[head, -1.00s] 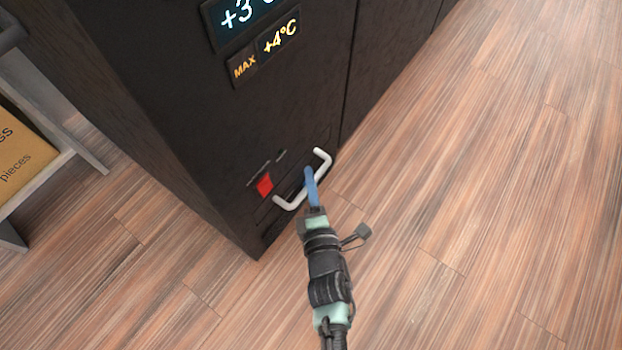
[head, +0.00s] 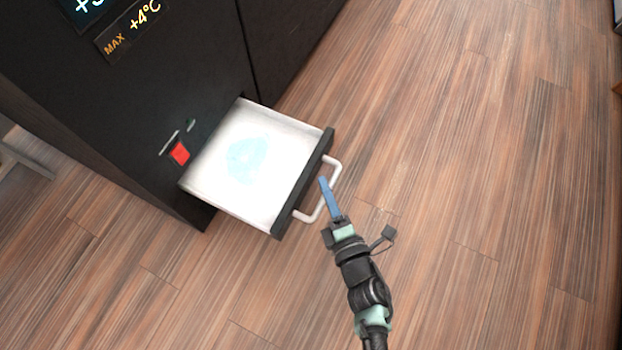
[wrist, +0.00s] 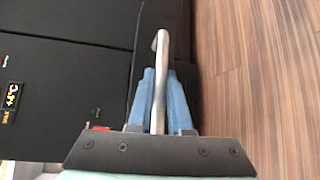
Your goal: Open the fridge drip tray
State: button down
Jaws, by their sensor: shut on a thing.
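The fridge drip tray (head: 215,172) is a white shallow drawer with a pale blue patch on its floor and a dark front. It stands well out from the base of the black fridge (head: 130,115). Its white bar handle (head: 335,176) is on the front. My gripper (head: 323,184) is at the handle with its blue fingers. In the wrist view the handle (wrist: 160,75) runs between the two blue fingers of my gripper (wrist: 161,80), which are shut on it. The tray itself is hidden in the wrist view.
A red switch (head: 180,153) sits on the fridge front beside the tray. A grey rack (head: 25,155) stands at the left. The wooden floor (head: 470,150) to the right is clear.

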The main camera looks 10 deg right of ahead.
jog(key=s+d, duration=0.5)
jog(key=d, duration=0.2)
jog(key=shift+s+d, duration=0.2)
jog(key=shift+s, duration=0.05)
jog(key=c, duration=0.8)
grip_release()
jog(key=shift+c, duration=0.2)
jog(key=s+d+r+p, duration=0.2)
jog(key=s+p, duration=0.2)
jog(key=s, duration=0.8)
jog(key=shift+s, duration=0.35)
